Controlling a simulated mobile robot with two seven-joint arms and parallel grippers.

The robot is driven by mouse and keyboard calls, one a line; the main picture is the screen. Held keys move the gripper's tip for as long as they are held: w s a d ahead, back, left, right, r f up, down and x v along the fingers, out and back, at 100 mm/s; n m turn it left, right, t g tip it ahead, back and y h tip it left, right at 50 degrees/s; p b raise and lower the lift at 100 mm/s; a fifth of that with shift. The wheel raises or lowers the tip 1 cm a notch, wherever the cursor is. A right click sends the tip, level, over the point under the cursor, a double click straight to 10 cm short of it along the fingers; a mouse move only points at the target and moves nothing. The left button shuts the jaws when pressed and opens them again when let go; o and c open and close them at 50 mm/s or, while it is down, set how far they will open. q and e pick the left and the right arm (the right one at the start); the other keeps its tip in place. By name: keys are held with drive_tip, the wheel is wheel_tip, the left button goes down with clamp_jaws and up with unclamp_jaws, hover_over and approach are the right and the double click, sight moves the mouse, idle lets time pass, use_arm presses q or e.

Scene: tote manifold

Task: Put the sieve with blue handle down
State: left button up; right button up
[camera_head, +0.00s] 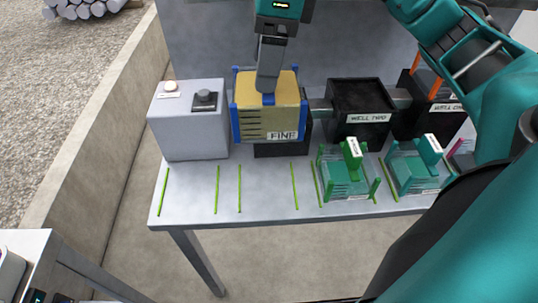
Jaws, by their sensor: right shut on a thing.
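The sieve with blue handle (268,117) is a tan-faced box with blue corner posts and a FINE label. It is upright at the middle of the grey table (262,204), over a black box whose lower part shows beneath it. My right gripper (269,88) comes down from above and is shut on the sieve's blue handle, which is mostly hidden by the fingers. I cannot tell whether the sieve rests on the black box or hangs just over it. My left gripper is not in view.
A grey control box (188,137) with knobs stands at left. A black box labelled WELL TWO (359,110) and another dark well (432,108) stand to the right. Two green sieves (346,180) (413,173) sit at the front right. Green lines mark bare table at front left.

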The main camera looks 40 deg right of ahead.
wheel_tip(320, 180, down, 6)
drive_tip(key=shift+b, duration=0.8)
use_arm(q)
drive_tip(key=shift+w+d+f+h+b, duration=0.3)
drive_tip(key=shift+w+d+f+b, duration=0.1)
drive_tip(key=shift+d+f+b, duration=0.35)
use_arm(e)
wheel_tip(320, 180, down, 14)
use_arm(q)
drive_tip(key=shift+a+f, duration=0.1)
use_arm(e)
drive_tip(key=shift+f+b, duration=0.15)
drive_tip(key=shift+b, duration=0.2)
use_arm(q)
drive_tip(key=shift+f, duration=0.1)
use_arm(e)
drive_tip(key=o, duration=1.5)
